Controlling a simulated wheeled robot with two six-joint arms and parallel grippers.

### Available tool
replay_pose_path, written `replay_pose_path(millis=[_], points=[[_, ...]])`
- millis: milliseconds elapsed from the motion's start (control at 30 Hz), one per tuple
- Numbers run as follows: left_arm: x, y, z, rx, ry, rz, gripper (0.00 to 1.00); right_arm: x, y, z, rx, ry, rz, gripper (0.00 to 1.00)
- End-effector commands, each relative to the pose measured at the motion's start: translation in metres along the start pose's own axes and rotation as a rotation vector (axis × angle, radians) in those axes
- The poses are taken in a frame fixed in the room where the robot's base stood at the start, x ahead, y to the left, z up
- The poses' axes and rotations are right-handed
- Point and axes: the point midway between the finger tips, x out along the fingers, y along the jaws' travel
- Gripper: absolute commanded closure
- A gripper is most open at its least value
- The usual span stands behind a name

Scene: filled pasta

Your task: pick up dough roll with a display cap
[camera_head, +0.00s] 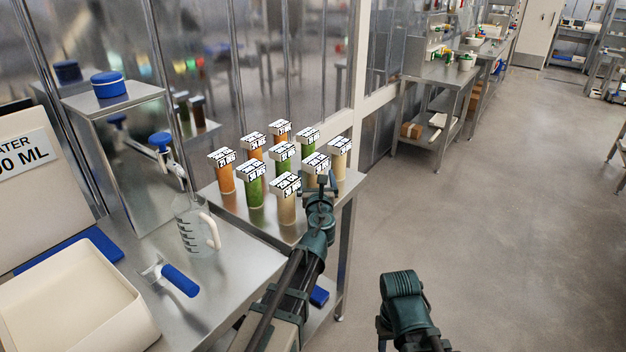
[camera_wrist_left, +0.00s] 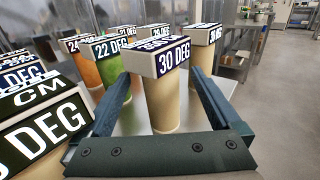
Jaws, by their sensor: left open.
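Several dough rolls stand upright on a steel table, each with a white block-shaped display cap with black lettering. They are orange (camera_head: 226,179), green (camera_head: 256,190) and beige (camera_head: 287,208). My left gripper (camera_head: 320,183) is over the right side of the group. In the left wrist view my left gripper (camera_wrist_left: 160,84) is open, its fingers on either side of a beige roll (camera_wrist_left: 162,104) whose cap (camera_wrist_left: 159,57) reads 30 DEG. A gap shows beside the roll; I cannot tell whether a finger touches it.
Neighbouring rolls stand close, with a large cap (camera_wrist_left: 40,130) at the near left in the wrist view. Left of the rolls are a clear jug (camera_head: 190,228), a blue-handled tool (camera_head: 178,279) and a cream tray (camera_head: 120,338). Open floor lies to the right.

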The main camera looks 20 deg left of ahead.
Motion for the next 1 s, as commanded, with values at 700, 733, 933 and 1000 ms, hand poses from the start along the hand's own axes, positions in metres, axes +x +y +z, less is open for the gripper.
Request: replay_pose_path(millis=[700, 733, 933, 1000], points=[[0.0102, -0.0022, 0.0000, 0.000, 0.000, -0.001, 0.73, 0.0000, 0.0000, 0.0000, 0.000, 0.000, 0.000, 0.50], [0.0102, -0.0022, 0.0000, 0.000, 0.000, -0.001, 0.78, 0.0000, 0.0000, 0.0000, 0.000, 0.000, 0.000, 0.50], [0.0102, -0.0021, 0.0001, 0.000, 0.000, -0.001, 1.00, -0.0001, 0.0000, 0.0000, 0.000, 0.000, 0.000, 0.50], [0.0101, -0.0021, 0.0001, 0.000, 0.000, -0.001, 1.00, -0.0001, 0.0000, 0.0000, 0.000, 0.000, 0.000, 0.50]])
